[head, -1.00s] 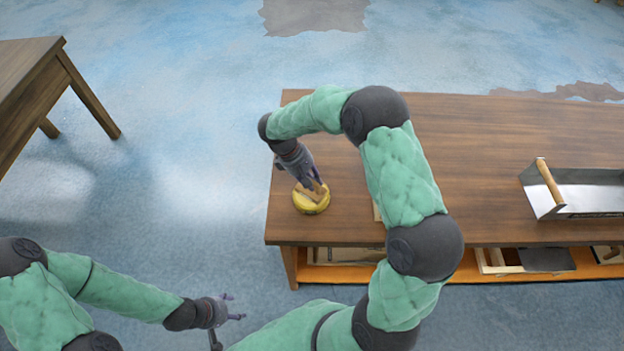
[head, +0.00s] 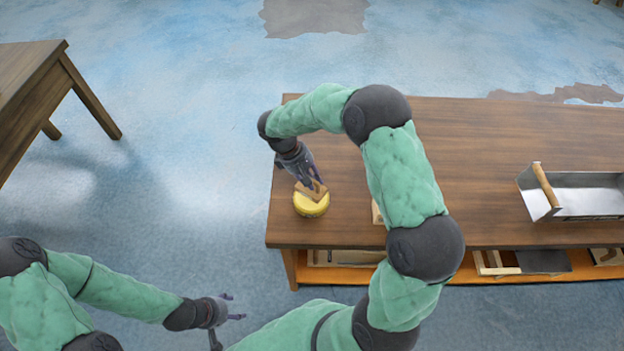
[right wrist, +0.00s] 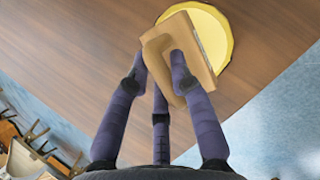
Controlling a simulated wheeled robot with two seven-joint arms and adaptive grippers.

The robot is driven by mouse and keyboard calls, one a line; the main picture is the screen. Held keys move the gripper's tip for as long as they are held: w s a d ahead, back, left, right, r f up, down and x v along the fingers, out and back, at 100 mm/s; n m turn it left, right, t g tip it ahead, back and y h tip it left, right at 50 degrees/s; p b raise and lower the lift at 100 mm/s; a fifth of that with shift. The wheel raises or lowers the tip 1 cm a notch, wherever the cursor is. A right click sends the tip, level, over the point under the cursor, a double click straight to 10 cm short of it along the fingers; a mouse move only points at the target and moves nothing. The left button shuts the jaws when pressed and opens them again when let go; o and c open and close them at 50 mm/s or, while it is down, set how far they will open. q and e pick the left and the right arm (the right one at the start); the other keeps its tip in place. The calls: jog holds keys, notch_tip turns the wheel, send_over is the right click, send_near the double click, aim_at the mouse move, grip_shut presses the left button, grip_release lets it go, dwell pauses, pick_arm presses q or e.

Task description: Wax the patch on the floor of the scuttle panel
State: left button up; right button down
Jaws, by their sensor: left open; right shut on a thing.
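A round yellow tin (head: 311,206) stands near the left front corner of the wooden table. My right gripper (head: 314,181) is shut on a wooden block with a raised grip (head: 303,190), tilted at the tin. In the right wrist view the block (right wrist: 203,66) overlaps the tin's pale yellow round top (right wrist: 222,42); I cannot tell whether they touch. A shiny metal open tray-like piece with a wooden bar (head: 590,203) sits at the table's right and may be the scuttle panel. No patch is discernible in it. My left gripper (head: 226,318) is open and empty, low, left of the table.
The wooden table (head: 480,130) has free room at its back and middle. My right arm hides part of it and most of a small light wooden piece (head: 376,213). Wooden items lie on the orange lower shelf (head: 420,276). Another table (head: 30,75) stands at the left.

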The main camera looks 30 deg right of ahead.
jog(key=shift+r+p, duration=1.25)
jog(key=shift+r, duration=0.75)
jog(key=shift+f, duration=0.1)
